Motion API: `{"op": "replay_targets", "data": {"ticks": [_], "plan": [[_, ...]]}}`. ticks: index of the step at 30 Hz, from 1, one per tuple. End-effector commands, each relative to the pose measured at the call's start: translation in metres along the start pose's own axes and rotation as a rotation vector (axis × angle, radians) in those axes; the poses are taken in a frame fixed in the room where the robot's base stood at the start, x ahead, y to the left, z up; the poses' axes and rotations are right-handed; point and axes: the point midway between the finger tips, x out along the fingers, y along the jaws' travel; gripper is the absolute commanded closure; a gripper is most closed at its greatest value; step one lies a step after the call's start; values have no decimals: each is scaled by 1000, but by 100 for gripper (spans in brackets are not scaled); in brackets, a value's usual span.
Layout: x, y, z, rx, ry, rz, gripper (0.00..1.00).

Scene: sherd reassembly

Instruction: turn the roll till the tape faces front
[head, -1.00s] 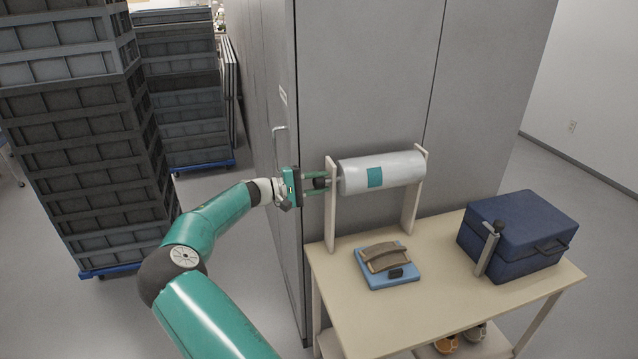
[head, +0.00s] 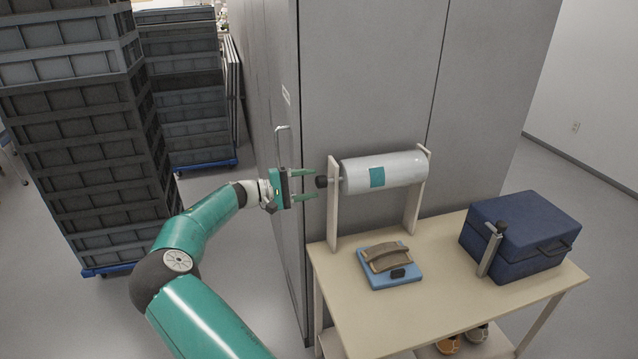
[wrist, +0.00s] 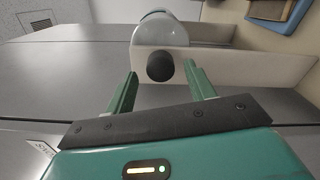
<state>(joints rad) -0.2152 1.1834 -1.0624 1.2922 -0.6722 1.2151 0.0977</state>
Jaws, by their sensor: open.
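A dark knob (head: 321,182) sticks out at the roll's left end, outside the left support (head: 333,215). My gripper (head: 316,184) is open, its fingers pointing right, one above and one below the knob's level. In the wrist view the knob (wrist: 160,66) sits ahead of the gap between the open fingers (wrist: 163,82), clear of both.
On the table (head: 345,300) lie a blue pad (head: 390,281) with curved brown sherds (head: 387,257), and a navy case (head: 520,240) with a dark-topped upright post (head: 490,252) before it. Grey cabinets (head: 370,80) stand behind. Stacked crates (head: 85,140) stand at left.

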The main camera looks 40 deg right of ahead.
Motion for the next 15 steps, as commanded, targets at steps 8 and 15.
{"op": "replay_targets", "data": {"ticks": [8,15], "plan": [[-63,0,0,0,3,1,46],[-92,0,0,0,0,0,46]]}}
